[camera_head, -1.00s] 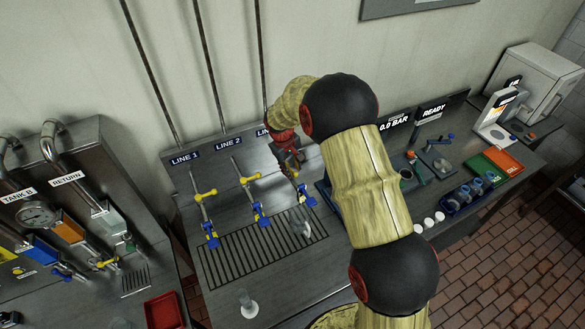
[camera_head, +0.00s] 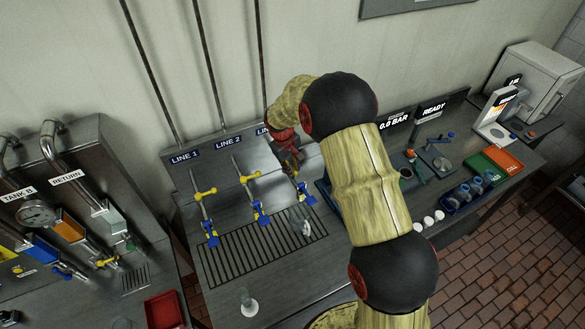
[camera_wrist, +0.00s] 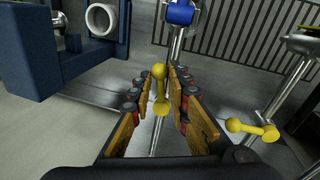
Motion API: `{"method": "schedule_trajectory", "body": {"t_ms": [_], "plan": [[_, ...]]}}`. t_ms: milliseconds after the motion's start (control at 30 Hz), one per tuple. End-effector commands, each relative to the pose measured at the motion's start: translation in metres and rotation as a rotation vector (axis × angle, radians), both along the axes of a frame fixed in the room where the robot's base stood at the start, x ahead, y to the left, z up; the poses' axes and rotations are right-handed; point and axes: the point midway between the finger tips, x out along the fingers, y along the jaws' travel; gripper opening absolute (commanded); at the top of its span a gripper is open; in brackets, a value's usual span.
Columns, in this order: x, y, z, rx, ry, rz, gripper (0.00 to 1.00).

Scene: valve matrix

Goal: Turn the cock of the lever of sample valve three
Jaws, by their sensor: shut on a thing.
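The yellow lever (camera_wrist: 160,88) of the third line's valve stands between my gripper's fingers in the wrist view. My gripper (camera_wrist: 158,100) is shut on this lever, with a finger on each side. In the head view my gripper (camera_head: 292,163) is at the line 3 valve and hides most of its lever. The valve's blue spout (camera_head: 306,194) shows just below the fingers, and also in the wrist view (camera_wrist: 180,12). A clear glass (camera_head: 302,224) is below this spout, on the drain grate.
The line 2 lever (camera_head: 249,178) and line 1 lever (camera_head: 205,193) are to the left. The drain grate (camera_head: 240,257) lies in front. A navy block with a white ring (camera_wrist: 101,18) is close to my fingers in the wrist view.

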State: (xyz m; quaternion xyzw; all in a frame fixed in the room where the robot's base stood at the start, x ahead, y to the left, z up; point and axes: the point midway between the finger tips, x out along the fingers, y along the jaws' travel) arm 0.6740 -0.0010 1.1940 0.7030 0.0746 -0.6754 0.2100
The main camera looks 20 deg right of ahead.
Motion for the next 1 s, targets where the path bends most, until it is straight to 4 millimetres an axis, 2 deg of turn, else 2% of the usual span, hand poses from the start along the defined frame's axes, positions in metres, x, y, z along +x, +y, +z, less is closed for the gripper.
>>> {"method": "schedule_trajectory", "body": {"t_ms": [400,700,733,867,1000], "plan": [[-0.002,0.011,-0.002,0.0,-0.001,-0.217,0.0],[-0.002,0.012,0.0,0.0,0.0,-0.227,0.0],[-0.002,0.012,0.0,0.0,0.0,-0.227,0.19],[-0.002,0.012,0.0,0.0,0.0,-0.226,0.26],[-0.002,0.012,0.0,0.0,0.0,-0.226,0.27]]}}
